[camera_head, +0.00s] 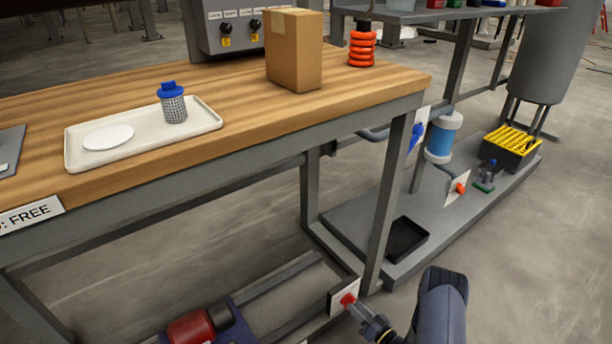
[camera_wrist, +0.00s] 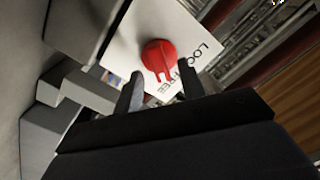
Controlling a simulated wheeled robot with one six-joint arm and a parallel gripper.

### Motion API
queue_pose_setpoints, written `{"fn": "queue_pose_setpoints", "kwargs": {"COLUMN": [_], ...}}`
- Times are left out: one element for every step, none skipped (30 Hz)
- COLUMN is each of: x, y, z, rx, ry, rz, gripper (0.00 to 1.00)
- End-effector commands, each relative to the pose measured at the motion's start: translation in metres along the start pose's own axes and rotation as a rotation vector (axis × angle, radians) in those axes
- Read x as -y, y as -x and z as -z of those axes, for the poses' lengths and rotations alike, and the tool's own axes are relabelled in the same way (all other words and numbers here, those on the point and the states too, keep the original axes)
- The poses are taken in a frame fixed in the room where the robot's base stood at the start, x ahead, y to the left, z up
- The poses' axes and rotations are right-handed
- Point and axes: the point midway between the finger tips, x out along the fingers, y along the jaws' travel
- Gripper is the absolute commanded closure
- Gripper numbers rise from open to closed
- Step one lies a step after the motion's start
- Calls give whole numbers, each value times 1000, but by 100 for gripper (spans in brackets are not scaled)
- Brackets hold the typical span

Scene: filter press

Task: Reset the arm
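My gripper (camera_head: 364,312) is low at the right end of the workbench, in front of a small white plate near the floor. On that plate is a red knob (camera_head: 347,299), which the gripper faces at close range. In the wrist view my gripper (camera_wrist: 163,88) has its two dark fingers apart, with the red knob (camera_wrist: 159,57) just beyond and between their tips. Nothing is seen held, and I cannot tell whether a finger touches the knob.
The workbench (camera_head: 245,140) holds a cream tray (camera_head: 197,139) with a blue-capped mesh filter (camera_head: 173,103) and white disc, a cardboard box (camera_head: 294,50) and an orange coil. A bench leg (camera_head: 390,200) stands close to my arm. Open floor lies right of it.

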Motion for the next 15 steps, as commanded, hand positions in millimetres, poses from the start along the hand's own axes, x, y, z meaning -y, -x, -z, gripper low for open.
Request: {"fn": "queue_pose_setpoints", "kwargs": {"x": [0, 0, 0, 0, 1, 1, 1, 1, 1, 1, 2, 2, 2, 2, 2], "y": [-11, -16, -16, -15, -15, -14, -14, -14, -14, -14, -14, -14, -14, -14, -14], "z": [-3, -3, -1, 0, 0, 0, 0, 0, 0, 0, 0, 0, 0, 0, 0], "rx": [2, 2, 1, 0, 0, 0, 0, 0, 0, 0, 0, 0, 0, 0, 0], "ry": [3, 3, 27, 52, 76, 108, 131, 155, 187, 211, 235, 267, 290, 314, 345], "rz": [5, 5, 1, 0, 0, 0, 0, 0, 0, 0, 0, 0, 0, 0, 0], "gripper": [62, 62, 62, 62, 62, 62, 62, 62, 62, 62, 62, 62, 62, 62, 62]}}
